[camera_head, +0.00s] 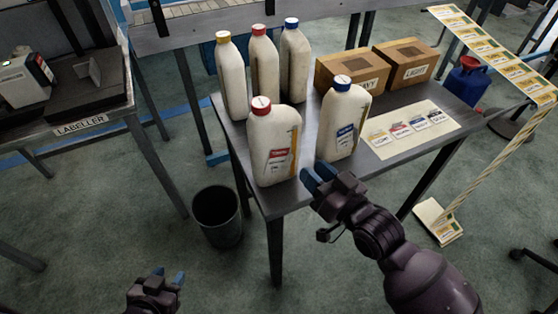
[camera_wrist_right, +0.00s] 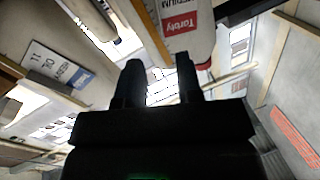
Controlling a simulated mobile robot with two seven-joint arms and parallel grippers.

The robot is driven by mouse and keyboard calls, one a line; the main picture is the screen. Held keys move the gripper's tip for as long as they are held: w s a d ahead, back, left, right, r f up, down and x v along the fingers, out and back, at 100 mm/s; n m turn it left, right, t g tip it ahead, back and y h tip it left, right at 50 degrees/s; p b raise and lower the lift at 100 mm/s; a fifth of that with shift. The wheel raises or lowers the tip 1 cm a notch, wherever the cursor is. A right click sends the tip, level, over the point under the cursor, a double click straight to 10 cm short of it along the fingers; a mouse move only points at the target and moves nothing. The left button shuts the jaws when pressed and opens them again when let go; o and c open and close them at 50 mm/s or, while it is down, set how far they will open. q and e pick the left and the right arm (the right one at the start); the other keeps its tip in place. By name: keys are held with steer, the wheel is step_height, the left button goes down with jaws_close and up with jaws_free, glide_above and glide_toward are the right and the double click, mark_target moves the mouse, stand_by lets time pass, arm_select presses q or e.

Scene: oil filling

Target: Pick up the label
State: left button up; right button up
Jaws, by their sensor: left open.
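Several small labels (camera_head: 413,126) lie in a row on a cream sheet (camera_head: 388,152) on the right part of the table. Two white bottles stand upright at the table's front, one with a red cap and red label (camera_head: 279,158), one with a blue cap and blue label (camera_head: 345,136). The red label also shows upside down in the right wrist view (camera_wrist_right: 179,18). My right gripper (camera_head: 319,175) is open and empty at the table's front edge, just below the blue-capped bottle and left of the sheet. My left gripper (camera_head: 169,276) is open and empty, low at the bottom left, away from the table.
More bottles (camera_head: 264,70) stand behind, with yellow, red and blue caps. Two cardboard boxes (camera_head: 352,74) sit at the table's back. A label strip (camera_head: 490,50) hangs at the right. A dark bin (camera_head: 217,217) stands left of the table; a labeller bench (camera_head: 80,125) is further left.

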mark_target(280, 160)
steer(key=shift+b+x, duration=0.35)
steer(key=shift+x, duration=2.6)
steer(key=shift+s+a+f, duration=0.2)
jaws_close()
